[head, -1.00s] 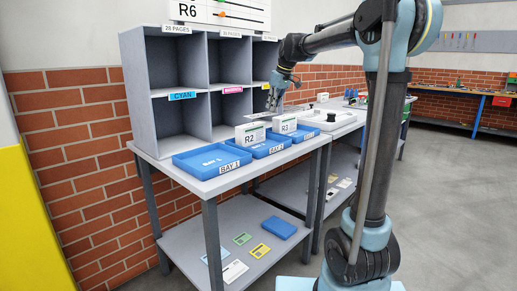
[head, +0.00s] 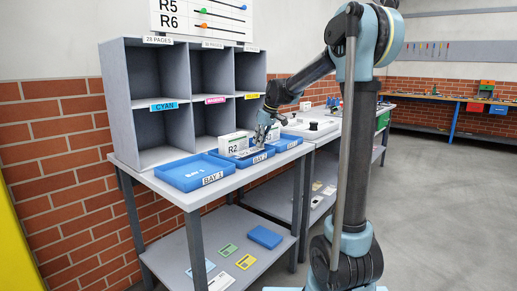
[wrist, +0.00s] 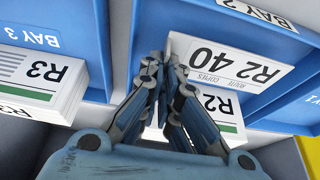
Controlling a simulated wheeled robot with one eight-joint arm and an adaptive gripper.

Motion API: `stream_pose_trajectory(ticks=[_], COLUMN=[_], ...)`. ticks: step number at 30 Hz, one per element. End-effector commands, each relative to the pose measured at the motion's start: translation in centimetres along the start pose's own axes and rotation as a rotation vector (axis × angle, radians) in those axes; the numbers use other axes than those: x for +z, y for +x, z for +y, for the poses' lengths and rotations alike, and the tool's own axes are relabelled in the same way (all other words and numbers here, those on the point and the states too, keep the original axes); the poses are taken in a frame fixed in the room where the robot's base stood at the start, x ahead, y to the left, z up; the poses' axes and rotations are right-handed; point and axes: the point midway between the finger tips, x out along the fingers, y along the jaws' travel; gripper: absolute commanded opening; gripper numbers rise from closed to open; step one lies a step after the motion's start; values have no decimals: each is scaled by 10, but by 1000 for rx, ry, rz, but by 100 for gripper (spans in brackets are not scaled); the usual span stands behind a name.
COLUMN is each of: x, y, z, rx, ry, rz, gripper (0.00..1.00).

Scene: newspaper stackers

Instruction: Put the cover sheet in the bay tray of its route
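The white cover sheet (wrist: 228,62) reads "R2 40 route copies" in the wrist view. It is over or inside the blue Bay 2 tray (wrist: 292,48); I cannot tell whether it touches the floor. My gripper (wrist: 165,62) has its fingertips close together at the sheet's left edge and looks shut on it.
The empty Bay 1 tray (head: 187,174) is to the left. The Bay 3 tray (wrist: 50,17) is on the other side, beside the R3 stack (wrist: 45,80). A grey pigeonhole shelf (head: 126,110) stands behind. Cards and a blue tray (head: 265,237) lie on the lower shelf.

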Motion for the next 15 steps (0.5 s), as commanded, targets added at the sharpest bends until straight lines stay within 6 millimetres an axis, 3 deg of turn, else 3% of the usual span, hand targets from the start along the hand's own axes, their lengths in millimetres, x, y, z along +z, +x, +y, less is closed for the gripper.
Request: stream_pose_trajectory(ticks=[6,15], x=[10,12], y=[24,26], z=[1,1], rx=[0,1], ry=[0,2], rz=[0,0], gripper=[0,0])
